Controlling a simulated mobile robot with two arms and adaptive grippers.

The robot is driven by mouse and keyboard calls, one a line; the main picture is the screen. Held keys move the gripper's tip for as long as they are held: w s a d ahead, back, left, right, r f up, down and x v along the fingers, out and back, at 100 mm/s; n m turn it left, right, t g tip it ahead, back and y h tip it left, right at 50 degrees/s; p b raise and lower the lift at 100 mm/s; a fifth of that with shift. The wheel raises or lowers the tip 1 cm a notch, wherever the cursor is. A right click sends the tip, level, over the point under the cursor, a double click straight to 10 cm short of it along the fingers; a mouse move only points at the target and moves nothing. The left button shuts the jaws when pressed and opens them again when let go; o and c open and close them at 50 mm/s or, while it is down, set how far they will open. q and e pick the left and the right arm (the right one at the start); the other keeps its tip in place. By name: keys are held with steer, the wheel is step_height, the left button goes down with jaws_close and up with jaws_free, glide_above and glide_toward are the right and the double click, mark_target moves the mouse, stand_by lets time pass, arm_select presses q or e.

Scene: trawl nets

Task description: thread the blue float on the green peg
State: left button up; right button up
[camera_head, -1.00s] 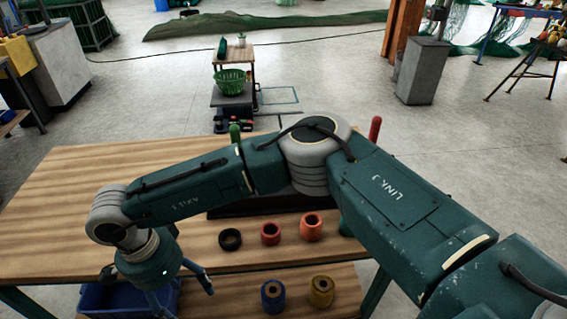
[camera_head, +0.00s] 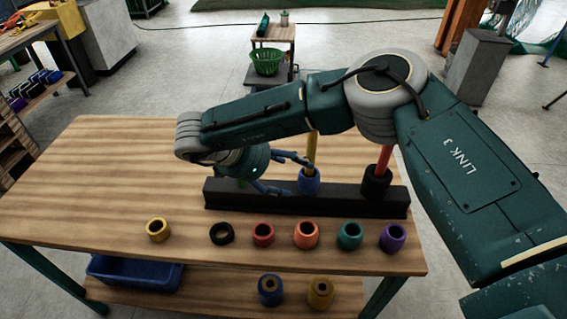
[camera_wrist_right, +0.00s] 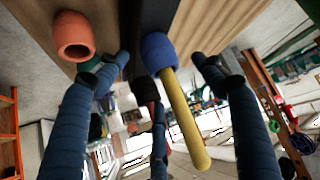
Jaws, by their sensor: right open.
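A blue float (camera_head: 309,182) sits around the foot of the yellow peg (camera_head: 311,150) on the black rail (camera_head: 300,201). In the right wrist view the blue float (camera_wrist_right: 158,53) is around the yellow peg (camera_wrist_right: 186,115). The green peg (camera_head: 243,183) is left of it on the rail, mostly hidden behind my right arm. My right gripper (camera_head: 286,173) is open, pointing right, with its fingers close to the blue float. In the wrist view the spread fingers (camera_wrist_right: 165,68) stand either side of it, apart from it. My left gripper is not in view.
A black float (camera_head: 376,182) is on the red peg (camera_head: 385,158). In front of the rail stand yellow (camera_head: 157,230), black, red, orange (camera_head: 306,235), green and purple (camera_head: 392,238) floats. Another blue float (camera_head: 271,290) and a blue bin (camera_head: 135,272) are on the lower shelf.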

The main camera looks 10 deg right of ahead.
mark_target(302, 175)
steer(key=x, duration=0.4)
steer(key=shift+d+r+p, duration=0.15)
steer(key=shift+p, duration=0.2)
steer(key=x, duration=0.3)
steer(key=c, duration=1)
steer(key=shift+o, duration=1.2)
steer(key=c, duration=0.4)
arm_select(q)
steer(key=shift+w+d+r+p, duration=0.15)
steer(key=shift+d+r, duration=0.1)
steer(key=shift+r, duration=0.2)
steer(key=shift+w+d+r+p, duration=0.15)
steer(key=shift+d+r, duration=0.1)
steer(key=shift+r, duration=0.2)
